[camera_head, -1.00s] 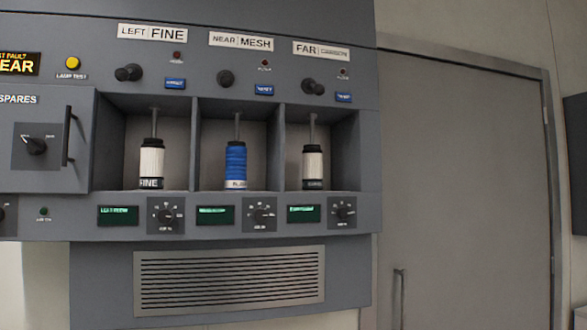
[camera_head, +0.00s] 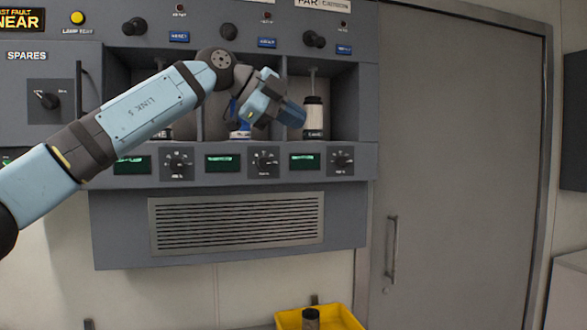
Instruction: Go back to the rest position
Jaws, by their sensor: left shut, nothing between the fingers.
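My left arm comes in from the left across the front of the wall panel. My left gripper (camera_head: 290,112) is shut and empty, in front of the gap between the middle and right bays. The white cartridge (camera_head: 313,118) with dark ends stands upright in the right bay, close behind the gripper in the picture; I cannot tell whether they touch. The blue cartridge (camera_head: 239,132) in the middle bay is mostly hidden by my arm. The left bay's cartridge (camera_head: 163,134) shows only its base. My right gripper is not in view.
The grey panel (camera_head: 120,225) carries knobs, blue buttons, green displays and a vent grille (camera_head: 237,222). A yellow bin (camera_head: 345,318) with a dark cylinder (camera_head: 311,318) in it stands low at the bottom. A closed grey door (camera_head: 455,150) is at the right.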

